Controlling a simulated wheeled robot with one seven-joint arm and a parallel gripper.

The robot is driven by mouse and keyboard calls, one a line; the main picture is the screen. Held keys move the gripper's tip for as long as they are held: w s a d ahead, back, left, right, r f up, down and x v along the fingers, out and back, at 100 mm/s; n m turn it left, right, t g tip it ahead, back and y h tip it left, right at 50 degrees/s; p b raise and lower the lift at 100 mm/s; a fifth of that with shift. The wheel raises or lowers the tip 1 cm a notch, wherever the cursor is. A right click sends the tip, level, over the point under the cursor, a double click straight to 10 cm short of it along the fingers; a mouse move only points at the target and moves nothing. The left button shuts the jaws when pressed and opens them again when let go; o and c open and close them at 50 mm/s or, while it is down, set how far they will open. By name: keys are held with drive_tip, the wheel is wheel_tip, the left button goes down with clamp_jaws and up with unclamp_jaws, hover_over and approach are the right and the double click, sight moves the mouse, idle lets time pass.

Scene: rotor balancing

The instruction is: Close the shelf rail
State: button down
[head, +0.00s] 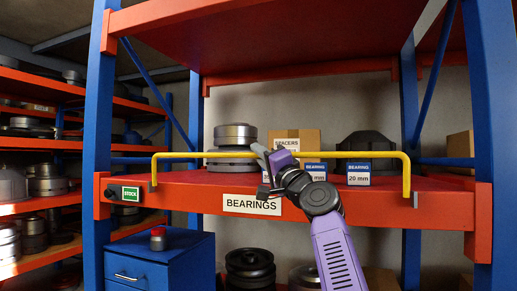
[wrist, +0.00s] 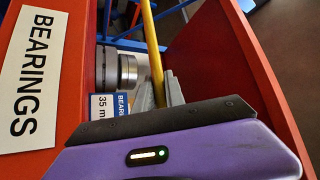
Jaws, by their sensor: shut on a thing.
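The yellow shelf rail (head: 210,155) spans the front of the red bearings shelf (head: 390,205). Its bar stands above the shelf's front beam, and its legs come down at both ends near small grey brackets. My gripper (head: 262,156) is shut on the bar, left of its middle. In the wrist view the rail (wrist: 151,35) runs between the grey fingers of my gripper (wrist: 160,92). The fingers hide a short piece of the bar.
Bearing boxes (head: 358,172), metal rings (head: 235,135), a spacers carton (head: 308,138) and a dark round part (head: 367,145) stand behind the rail. Blue posts (head: 98,120) flank the shelf.

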drive_tip(key=shift+w+d+f, duration=0.1)
drive_tip(key=shift+w+f, duration=0.2)
drive_tip(key=shift+f, duration=0.35)
drive_tip(key=c, duration=1.5)
unclamp_jaws()
drive_tip(key=shift+o, duration=0.5)
drive_tip(key=shift+s+r, duration=0.1)
drive_tip(key=shift+r, duration=0.15)
drive_tip(key=b+v, duration=0.3)
drive_tip(key=v, duration=0.4)
drive_tip(key=shift+s+d, duration=0.25)
drive_tip(key=shift+s, duration=0.1)
drive_tip(key=shift+f, duration=0.15)
